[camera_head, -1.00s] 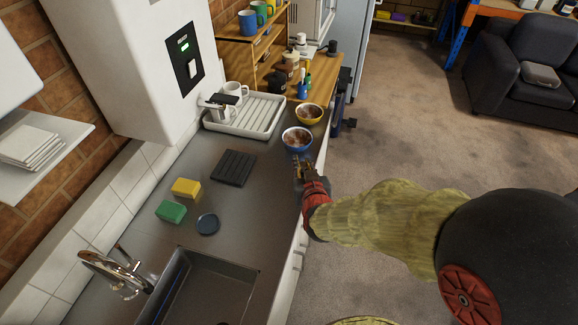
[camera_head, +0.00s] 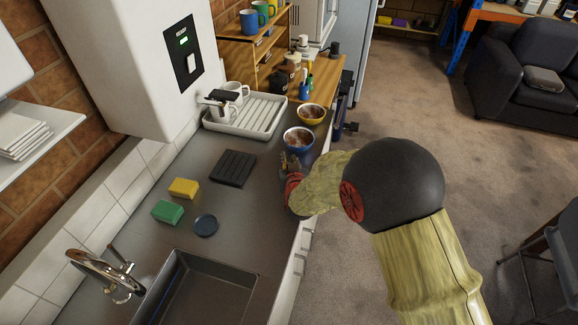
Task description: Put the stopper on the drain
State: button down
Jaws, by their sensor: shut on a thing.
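A round dark blue disc, which looks like the stopper (camera_head: 206,225), lies flat on the grey counter just behind the sink. The sink (camera_head: 213,285) is a dark rectangular basin at the bottom of the picture. Its drain cannot be made out, and the basin's near part is cut off by the frame. My gripper (camera_head: 287,161) is at the counter's right edge, well apart from the disc. It is shut at the near side of the blue bowl (camera_head: 298,147), which has brown contents.
A chrome tap (camera_head: 100,270) stands left of the sink. Green (camera_head: 167,211) and yellow (camera_head: 183,188) sponges and a black ribbed mat (camera_head: 233,168) lie on the counter. A yellow bowl (camera_head: 312,115) and white dish rack (camera_head: 245,118) are farther back. Counter right of the disc is clear.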

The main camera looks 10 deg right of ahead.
jog(key=shift+f, duration=0.85)
jog(key=shift+f+b, duration=0.2)
jog(key=shift+b, duration=0.15)
jog(key=c, duration=1.7)
grip_release()
jog(key=shift+r, duration=0.15)
